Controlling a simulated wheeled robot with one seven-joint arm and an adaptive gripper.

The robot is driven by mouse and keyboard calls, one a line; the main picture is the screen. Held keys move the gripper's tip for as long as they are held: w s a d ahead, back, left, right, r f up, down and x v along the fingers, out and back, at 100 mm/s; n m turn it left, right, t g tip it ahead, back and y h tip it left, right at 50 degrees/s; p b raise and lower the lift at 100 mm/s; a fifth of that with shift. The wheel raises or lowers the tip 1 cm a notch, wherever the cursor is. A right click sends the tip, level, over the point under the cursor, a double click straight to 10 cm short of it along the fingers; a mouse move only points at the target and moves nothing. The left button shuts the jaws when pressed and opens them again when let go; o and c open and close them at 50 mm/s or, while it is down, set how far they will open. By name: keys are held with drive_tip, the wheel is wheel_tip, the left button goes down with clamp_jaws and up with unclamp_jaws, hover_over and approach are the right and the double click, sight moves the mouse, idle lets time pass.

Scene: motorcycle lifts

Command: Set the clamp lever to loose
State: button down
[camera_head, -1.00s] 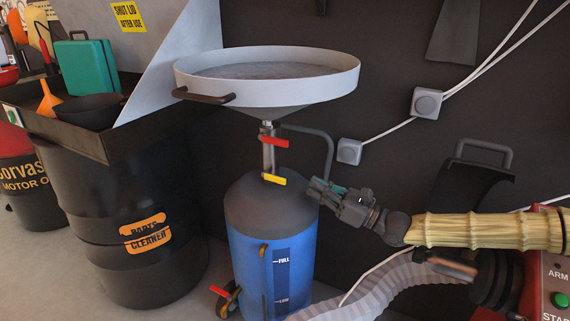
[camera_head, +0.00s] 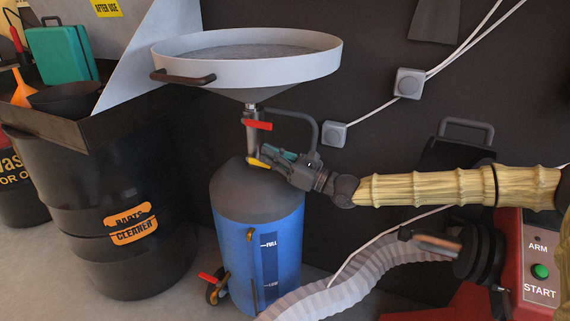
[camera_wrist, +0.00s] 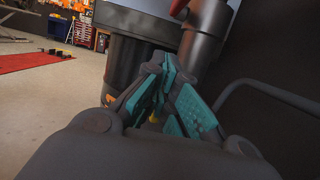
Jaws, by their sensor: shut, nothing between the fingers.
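The waste-oil drainer has a blue tank (camera_head: 232,236) with a dark domed top, and a metal stem rises from it to a wide pan. A yellow lever (camera_head: 257,162) sits low on the stem, just above the dome. A red lever (camera_head: 258,125) sits higher on the stem. No label shows which one is the clamp lever. My gripper (camera_head: 270,158) is shut and empty, its tips at the yellow lever's right end and partly over it. Whether they touch is unclear. In the wrist view, a small yellow bit (camera_wrist: 153,119) shows between the teal finger pads.
The grey pan (camera_head: 250,72) overhangs the stem and levers. A curved handle pipe (camera_head: 316,134) stands behind my gripper. A black parts-cleaner drum (camera_head: 95,200) is at left. A red machine with a START button (camera_head: 541,271) and a ribbed hose (camera_head: 350,280) lie at lower right.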

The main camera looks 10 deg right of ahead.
sight(257, 123)
drive_tip(key=shift+a+r, duration=0.1)
drive_tip(key=shift+r, duration=1.9)
drive_tip(key=shift+r, duration=0.1)
drive_tip(key=shift+r+h+p, duration=0.2)
drive_tip(key=shift+h+p, duration=0.1)
drive_tip(key=shift+p, duration=0.25)
